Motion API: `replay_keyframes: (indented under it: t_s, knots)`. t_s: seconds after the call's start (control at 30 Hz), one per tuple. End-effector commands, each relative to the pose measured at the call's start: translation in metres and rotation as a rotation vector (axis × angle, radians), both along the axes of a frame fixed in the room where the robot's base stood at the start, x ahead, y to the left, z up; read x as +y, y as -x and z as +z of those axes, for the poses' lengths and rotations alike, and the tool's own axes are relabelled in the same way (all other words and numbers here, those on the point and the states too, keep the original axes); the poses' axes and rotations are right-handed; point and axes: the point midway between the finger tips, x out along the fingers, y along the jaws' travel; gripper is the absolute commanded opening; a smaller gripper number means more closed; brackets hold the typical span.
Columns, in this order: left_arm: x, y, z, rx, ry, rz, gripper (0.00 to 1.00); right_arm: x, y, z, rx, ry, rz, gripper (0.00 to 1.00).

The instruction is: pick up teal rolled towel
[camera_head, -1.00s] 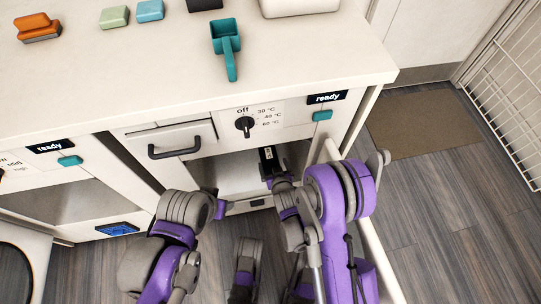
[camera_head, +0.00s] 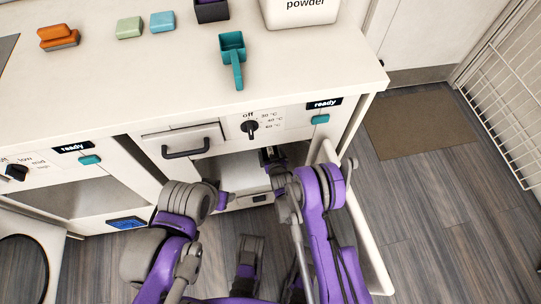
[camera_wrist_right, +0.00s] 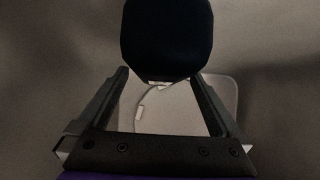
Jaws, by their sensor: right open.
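A dark, navy-looking rounded thing (camera_wrist_right: 168,38) fills the top middle of the right wrist view. It may be the teal rolled towel, but the light is too dim to tell its colour. My right gripper (camera_wrist_right: 163,76) is open, its two fingers at either side of this thing's near end; I cannot tell if they touch it. In the head view my right gripper (camera_head: 268,156) reaches into the open compartment under the counter, its fingertips hidden inside. No teal towel shows in the head view.
The counter (camera_head: 130,85) holds a teal scoop (camera_head: 232,58), a powder container (camera_head: 300,12) and colored blocks. The open machine door (camera_head: 362,235) stands right of my right arm. A drawer handle (camera_head: 186,149) juts out to its left. A brown mat (camera_head: 420,123) lies on the floor.

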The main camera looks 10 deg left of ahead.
Motion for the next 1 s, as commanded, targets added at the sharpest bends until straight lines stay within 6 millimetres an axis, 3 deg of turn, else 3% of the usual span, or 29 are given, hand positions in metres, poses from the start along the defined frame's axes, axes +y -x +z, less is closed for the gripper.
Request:
replay_keyframes:
  t_s: [0.13,0.37,0.8,1.0]
  knots:
    - [0.0000,-0.0003,-0.0027,0.001,0.000,0.000,0.56,0.0039,-0.0099,-0.0072,0.000,0.000,0.000,1.00]
    - [0.0000,-0.0002,-0.0022,0.001,0.000,0.000,0.56,0.0042,-0.0105,-0.0067,0.000,0.000,0.000,1.00]
    - [0.0000,-0.0003,-0.0021,0.001,0.000,0.000,0.56,0.0041,-0.0103,-0.0065,0.000,0.000,0.000,0.21]
    - [0.0000,-0.0003,-0.0020,0.001,0.000,0.000,0.56,0.0041,-0.0104,-0.0060,-0.001,0.000,0.000,0.20]
